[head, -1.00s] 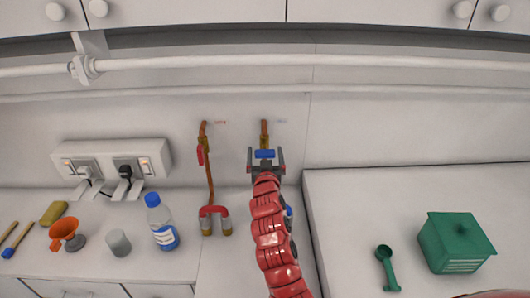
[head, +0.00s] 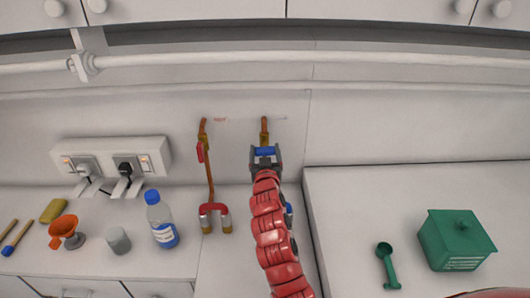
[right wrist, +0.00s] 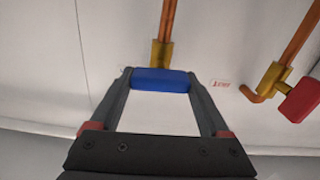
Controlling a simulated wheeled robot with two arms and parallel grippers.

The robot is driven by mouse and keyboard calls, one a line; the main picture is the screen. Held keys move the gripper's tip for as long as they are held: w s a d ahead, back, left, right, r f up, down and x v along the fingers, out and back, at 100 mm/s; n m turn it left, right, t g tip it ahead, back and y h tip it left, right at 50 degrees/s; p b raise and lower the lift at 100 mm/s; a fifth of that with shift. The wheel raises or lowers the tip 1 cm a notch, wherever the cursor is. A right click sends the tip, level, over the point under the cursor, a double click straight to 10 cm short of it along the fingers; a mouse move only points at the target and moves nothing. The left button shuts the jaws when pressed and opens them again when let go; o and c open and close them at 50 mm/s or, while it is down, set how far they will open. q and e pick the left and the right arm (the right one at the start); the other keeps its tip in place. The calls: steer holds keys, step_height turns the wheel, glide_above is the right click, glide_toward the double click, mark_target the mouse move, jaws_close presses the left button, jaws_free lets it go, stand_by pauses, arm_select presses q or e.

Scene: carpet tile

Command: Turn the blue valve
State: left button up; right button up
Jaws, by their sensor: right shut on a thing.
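In the right wrist view the blue handle (right wrist: 160,80) lies crosswise between my fingertips. My right gripper (head: 265,155) is shut on it, with one finger at each end. The handle looks level. The brass body (right wrist: 162,54) shows just beyond it. My left gripper is not in view.
A red-handled valve (head: 200,153) is on the pipe to the left; a red magnet (head: 214,210) stands below it. A bottle (head: 161,222), grey cup (head: 118,240) and orange funnel (head: 64,232) stand left. A green box (head: 456,240) and scoop (head: 387,266) are right.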

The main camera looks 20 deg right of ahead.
steer(key=n+b, duration=0.1)
steer(key=n, duration=0.2)
steer(key=shift+a+f+b, duration=0.1)
steer(key=shift+f+b, duration=0.05)
steer(key=shift+b, duration=0.15)
steer(key=n+b, duration=0.1)
steer(key=n, duration=0.3)
steer(key=shift+n, duration=0.3)
steer(key=n, duration=0.4)
steer(key=shift+a, duration=0.1)
steer(key=shift+f+n+p, duration=0.1)
steer(key=shift+n+p, duration=0.4)
steer(key=shift+n, duration=2.3)
steer(key=o, duration=1.2)
